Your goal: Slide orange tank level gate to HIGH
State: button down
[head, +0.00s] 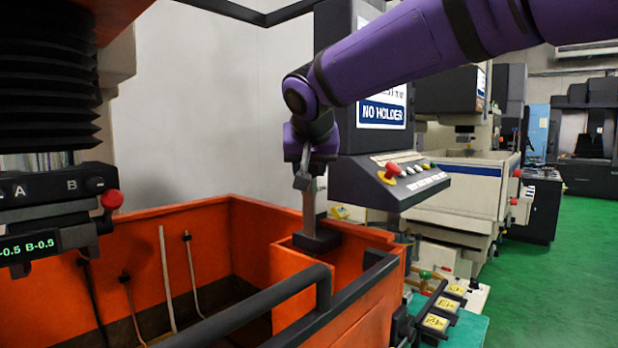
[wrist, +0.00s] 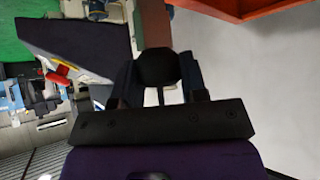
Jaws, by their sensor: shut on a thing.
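The orange tank (head: 185,225) fills the lower left of the head view, and its wall also shows at the top of the wrist view (wrist: 225,8). The level gate (head: 308,212) is a narrow upright grey-brown strip at the tank's inner corner compartment, with a dark block (head: 316,241) at its foot. My gripper (head: 306,178) is at the strip's top end, pointing down. In the wrist view my gripper (wrist: 160,80) is shut on a dark round knob (wrist: 158,67), with the strip (wrist: 155,14) running beyond it. Level markings are not readable.
A black rail (head: 270,308) runs along the tank's front edge. A dark control panel (head: 390,180) with a red knob stands close behind my gripper. A machine head (head: 50,195) hangs over the tank at left. Green floor (head: 560,240) is open at right.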

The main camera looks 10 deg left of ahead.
notch_tip(320, 180, up, 10)
jog(key=shift+f, duration=0.15)
jog(key=c, duration=0.7)
grip_release()
jog(key=v, duration=1)
jog(key=shift+s+d+r, duration=0.1)
jog(key=shift+s+r, duration=0.2)
jog(key=shift+d, duration=0.1)
